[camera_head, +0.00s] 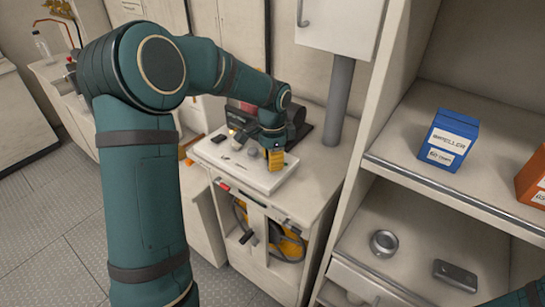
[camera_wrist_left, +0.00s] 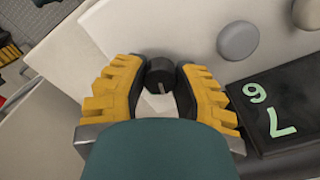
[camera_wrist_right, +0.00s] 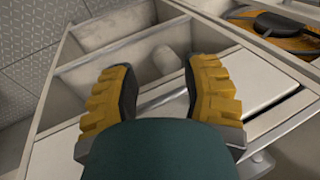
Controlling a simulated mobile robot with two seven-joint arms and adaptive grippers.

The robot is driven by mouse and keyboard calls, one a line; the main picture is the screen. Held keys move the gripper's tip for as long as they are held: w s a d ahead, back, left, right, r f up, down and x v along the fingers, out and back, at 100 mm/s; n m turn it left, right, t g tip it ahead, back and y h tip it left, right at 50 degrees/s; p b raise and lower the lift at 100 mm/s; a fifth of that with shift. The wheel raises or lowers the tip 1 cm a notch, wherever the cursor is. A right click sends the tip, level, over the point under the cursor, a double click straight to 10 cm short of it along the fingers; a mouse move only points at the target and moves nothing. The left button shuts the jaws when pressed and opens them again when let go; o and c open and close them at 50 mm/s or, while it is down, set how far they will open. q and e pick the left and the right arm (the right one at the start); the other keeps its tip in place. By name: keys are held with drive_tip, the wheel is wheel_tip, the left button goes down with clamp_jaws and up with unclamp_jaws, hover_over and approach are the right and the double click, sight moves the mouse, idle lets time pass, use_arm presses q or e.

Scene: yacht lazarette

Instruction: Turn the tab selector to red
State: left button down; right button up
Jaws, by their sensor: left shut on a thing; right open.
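A small dark round knob (camera_wrist_left: 160,74) with a pale pointer line stands on a white panel (camera_wrist_left: 128,20) in the left wrist view. I take it for the tab selector. My left gripper (camera_wrist_left: 160,82) has its yellow-padded fingers closed around the knob. In the head view my left gripper (camera_head: 275,158) reaches down onto the white console (camera_head: 237,172) on the counter and hides the knob. No red mark beside the knob is visible. My right gripper (camera_wrist_right: 160,88) is open and empty above a drawer or compartment edge in the right wrist view.
A black plate with pale green figures (camera_wrist_left: 283,105) and grey round buttons (camera_wrist_left: 238,40) lie beside the knob. A grey pipe (camera_head: 338,100) rises behind the counter. Shelves at right hold a blue box (camera_head: 448,140), an orange box (camera_head: 533,178) and metal parts.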

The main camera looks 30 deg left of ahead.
use_arm(q)
drive_tip(key=n+p, duration=0.1)
drive_tip(key=n, duration=0.4)
drive_tip(key=shift+n, duration=0.3)
drive_tip(key=n, duration=0.5)
drive_tip(key=shift+p, duration=0.35)
drive_tip(key=shift+n, duration=0.3)
